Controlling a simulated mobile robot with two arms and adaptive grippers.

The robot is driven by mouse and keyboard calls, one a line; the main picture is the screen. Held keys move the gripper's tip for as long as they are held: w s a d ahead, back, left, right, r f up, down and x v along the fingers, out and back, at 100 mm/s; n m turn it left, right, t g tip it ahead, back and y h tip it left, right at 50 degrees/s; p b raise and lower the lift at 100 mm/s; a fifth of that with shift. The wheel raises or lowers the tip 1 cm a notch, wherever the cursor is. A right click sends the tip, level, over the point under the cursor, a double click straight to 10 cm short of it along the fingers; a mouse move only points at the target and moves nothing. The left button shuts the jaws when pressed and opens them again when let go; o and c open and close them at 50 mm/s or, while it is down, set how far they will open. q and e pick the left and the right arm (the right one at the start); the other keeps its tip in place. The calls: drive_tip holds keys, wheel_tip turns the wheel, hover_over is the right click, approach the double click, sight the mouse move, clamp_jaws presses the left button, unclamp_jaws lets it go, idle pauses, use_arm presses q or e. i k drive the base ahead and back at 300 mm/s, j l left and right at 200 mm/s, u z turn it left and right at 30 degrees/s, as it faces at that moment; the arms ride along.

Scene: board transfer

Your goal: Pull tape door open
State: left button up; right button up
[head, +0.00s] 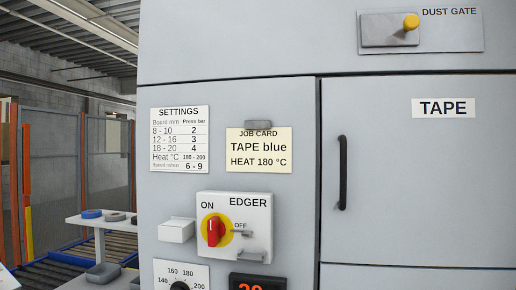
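The tape door (425,190) is a grey panel at the right of the head view, with a white label reading TAPE (443,108). It looks shut, flush with the machine front. A black vertical bar handle (342,173) is on its left side, near the left seam. The right edge of the door is outside the view. Neither of my grippers is in view, and nothing touches the handle.
Left of the door are a settings sheet (180,139), a job card (259,149) and an EDGER switch box (234,226) with a red knob. A dust gate plate (420,30) with a yellow knob is above. A shelf cart (99,220) with tape rolls stands far left.

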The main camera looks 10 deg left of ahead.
sight(418, 170)
drive_tip(key=i+j+u, duration=0.5)
drive_tip(key=j, duration=0.2)
drive_tip(key=i+j+u, duration=0.5)
drive_tip(key=k+j, duration=0.05)
drive_tip(key=j, duration=0.05)
